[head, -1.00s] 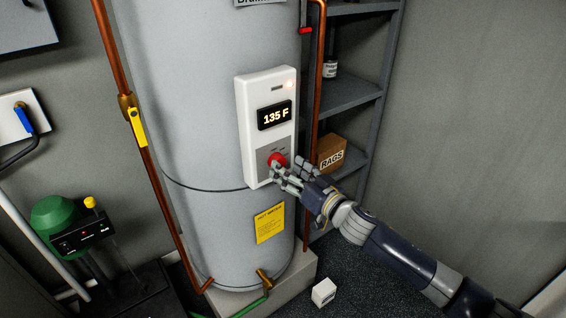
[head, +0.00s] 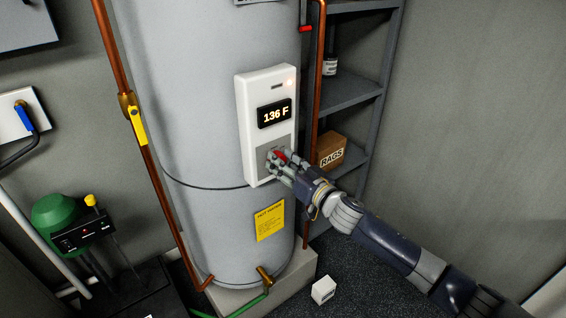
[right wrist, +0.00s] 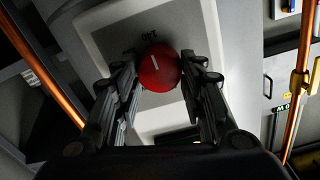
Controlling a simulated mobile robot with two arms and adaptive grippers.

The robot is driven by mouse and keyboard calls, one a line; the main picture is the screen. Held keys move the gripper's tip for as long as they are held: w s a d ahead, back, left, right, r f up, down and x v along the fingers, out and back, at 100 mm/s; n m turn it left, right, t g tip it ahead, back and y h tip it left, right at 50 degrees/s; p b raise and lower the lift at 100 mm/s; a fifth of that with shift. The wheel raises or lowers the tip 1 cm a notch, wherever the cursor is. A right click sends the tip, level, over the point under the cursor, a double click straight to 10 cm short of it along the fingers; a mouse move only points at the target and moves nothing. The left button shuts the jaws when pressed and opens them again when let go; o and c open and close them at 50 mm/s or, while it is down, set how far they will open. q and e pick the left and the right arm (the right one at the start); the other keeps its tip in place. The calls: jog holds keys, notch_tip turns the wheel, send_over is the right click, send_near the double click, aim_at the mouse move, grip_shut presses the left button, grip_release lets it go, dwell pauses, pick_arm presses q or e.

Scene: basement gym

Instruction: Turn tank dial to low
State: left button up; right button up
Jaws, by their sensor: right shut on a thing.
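The tank (head: 200,120) is a tall grey cylinder with a white control panel (head: 286,82) on its front. The panel's display (head: 274,114) reads 136 F and a small light glows above it. The red dial (head: 281,155) sits low on the panel, mostly hidden by my right gripper (head: 276,164). In the right wrist view the round red dial (right wrist: 158,73) lies between the two fingers, its white pointer mark tilted slightly left of upright. My right gripper is shut on the dial. My left gripper is not in view.
Copper pipes (head: 128,85) run down both sides of the tank. A shelf unit (head: 350,92) with a RAGS box (head: 332,150) stands close on the right. A green pump (head: 58,215) stands at left. A small white box (head: 323,290) lies on the floor.

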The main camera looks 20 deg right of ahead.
jog(key=shift+n, duration=0.3)
jog(key=n, duration=0.8)
jog(key=n+p, duration=0.1)
jog(key=n, duration=0.8)
jog(key=n+p, duration=0.1)
jog(key=n, duration=0.8)
jog(key=shift+s+a+f, duration=0.15)
jog(key=shift+a+f, duration=0.2)
jog(key=shift+f, duration=0.05)
jog(key=o, duration=1.1)
